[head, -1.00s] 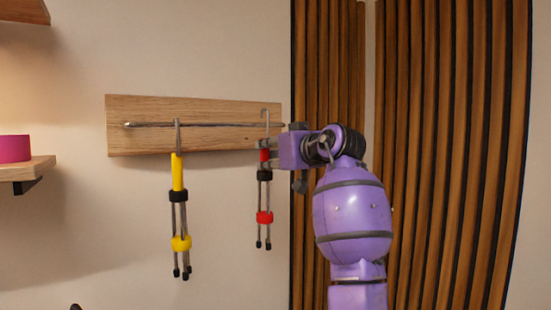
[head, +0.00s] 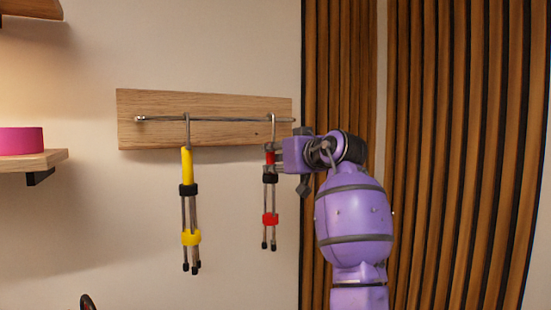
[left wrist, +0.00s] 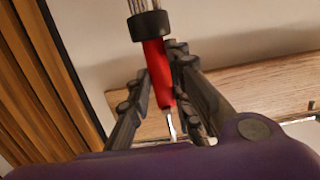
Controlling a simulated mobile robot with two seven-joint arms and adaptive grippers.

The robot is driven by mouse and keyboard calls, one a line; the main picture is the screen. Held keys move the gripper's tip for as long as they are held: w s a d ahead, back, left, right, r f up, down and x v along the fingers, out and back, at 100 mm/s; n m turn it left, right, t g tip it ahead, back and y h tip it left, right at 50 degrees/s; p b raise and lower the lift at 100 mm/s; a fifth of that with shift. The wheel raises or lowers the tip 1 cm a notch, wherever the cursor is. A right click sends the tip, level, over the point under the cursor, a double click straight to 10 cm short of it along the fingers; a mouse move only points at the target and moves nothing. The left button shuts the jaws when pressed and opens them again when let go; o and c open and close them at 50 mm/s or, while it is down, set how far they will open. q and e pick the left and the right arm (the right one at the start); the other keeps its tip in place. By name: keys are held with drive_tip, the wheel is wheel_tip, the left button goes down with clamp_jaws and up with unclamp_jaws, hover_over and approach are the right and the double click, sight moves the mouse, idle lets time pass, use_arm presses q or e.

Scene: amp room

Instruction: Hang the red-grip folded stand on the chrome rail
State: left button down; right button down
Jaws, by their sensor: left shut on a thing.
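The chrome rail (head: 225,120) runs across a wooden board (head: 150,107) on the wall. The red-grip folded stand (head: 270,219) hangs upright near the rail's right end, its feet down. Its hook (head: 273,128) is at rail height; I cannot tell whether it is over the rail or bears weight. My left gripper (head: 273,158) is shut on the red grip from the right and hides part of it. In the left wrist view, the fingers (left wrist: 156,78) are on both sides of the red grip (left wrist: 157,62).
A yellow-grip folded stand (head: 187,165) hangs from the rail to the left. A shelf (head: 30,160) with a pink round thing (head: 20,141) is at far left. Slatted wood panels (head: 430,150) stand to the right. A dark curved thing (head: 87,302), unclear, shows at bottom left.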

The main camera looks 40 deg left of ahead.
use_arm(q)
drive_tip(key=shift+r, duration=0.1)
drive_tip(key=c, duration=1.5)
unclamp_jaws()
drive_tip(key=shift+d, duration=0.1)
drive_tip(key=v, duration=1.2)
drive_tip(key=shift+s, duration=0.1)
